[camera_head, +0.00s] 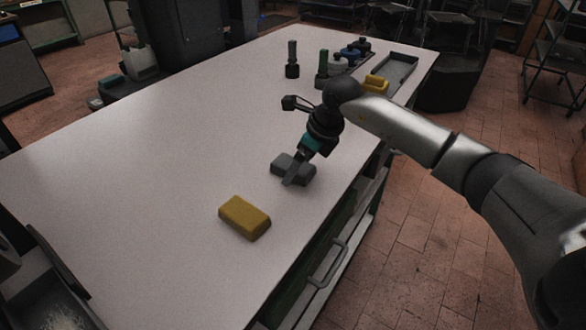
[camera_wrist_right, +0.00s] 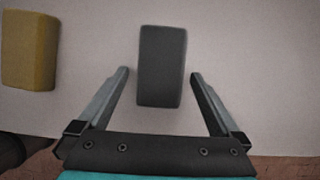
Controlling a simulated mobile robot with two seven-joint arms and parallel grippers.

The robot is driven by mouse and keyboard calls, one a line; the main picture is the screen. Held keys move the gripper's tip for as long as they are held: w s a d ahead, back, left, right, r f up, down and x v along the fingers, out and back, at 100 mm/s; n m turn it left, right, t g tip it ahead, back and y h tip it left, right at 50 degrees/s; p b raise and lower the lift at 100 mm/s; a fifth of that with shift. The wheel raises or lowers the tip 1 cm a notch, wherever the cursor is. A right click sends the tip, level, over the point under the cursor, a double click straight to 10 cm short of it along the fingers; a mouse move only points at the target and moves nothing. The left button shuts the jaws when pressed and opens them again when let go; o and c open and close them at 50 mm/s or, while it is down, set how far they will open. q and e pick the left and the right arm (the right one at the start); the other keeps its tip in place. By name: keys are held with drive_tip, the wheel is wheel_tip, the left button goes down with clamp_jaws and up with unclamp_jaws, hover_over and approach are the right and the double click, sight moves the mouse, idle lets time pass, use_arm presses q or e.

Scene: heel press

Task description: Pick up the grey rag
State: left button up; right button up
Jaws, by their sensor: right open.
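The grey rag (camera_head: 281,163) is a small block-like grey piece on the white table. In the head view it is partly hidden by my right gripper (camera_head: 291,178), which is over it. In the right wrist view the grey rag (camera_wrist_right: 162,66) lies ahead of and between the two fingers of my right gripper (camera_wrist_right: 157,74). The fingers are spread, one on each side of its near end, with gaps on both sides. My left gripper is not in view.
A yellow block (camera_head: 245,217) lies nearer on the white table (camera_head: 150,140); it also shows in the right wrist view (camera_wrist_right: 29,50). Bottle-like items (camera_head: 292,60), another yellow piece (camera_head: 376,84) and a dark tray (camera_head: 398,72) stand at the far end. The table's middle is clear.

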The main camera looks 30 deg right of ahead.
drive_tip(key=c, duration=1.3)
